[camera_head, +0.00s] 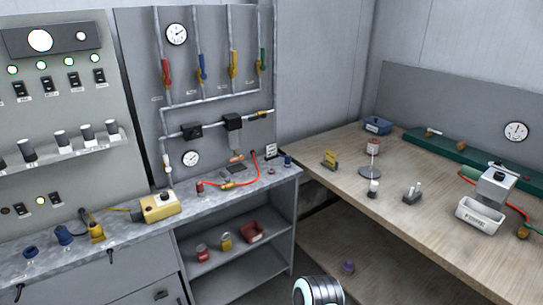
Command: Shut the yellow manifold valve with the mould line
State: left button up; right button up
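The yellow manifold valve (234,68) is on the grey wall panel (140,60), third from the left in a row with a red valve (166,72), a blue valve (202,70) and a green valve (262,62). Its handle appears upright, roughly along its vertical pipe. Small labels sit beside the valves, too small to read, so I cannot tell which line is the mould line. Neither of my grippers shows. A rounded silver and black part, which looks like one of my arm links, is at the bottom edge, far from the valves.
A grey metal bench (130,235) runs below the panel, carrying a yellow box (159,207) and a red hose (240,180). A wooden table (420,215) on the right holds a white tray (480,217) and small items. A switch panel (60,110) stands left. The air before the valves looks clear.

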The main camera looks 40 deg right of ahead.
aim_at(235, 71)
jog(key=i+z, duration=0.25)
jog(key=z, duration=0.25)
jog(key=i+j+z, duration=0.2)
jog(key=z, duration=0.3)
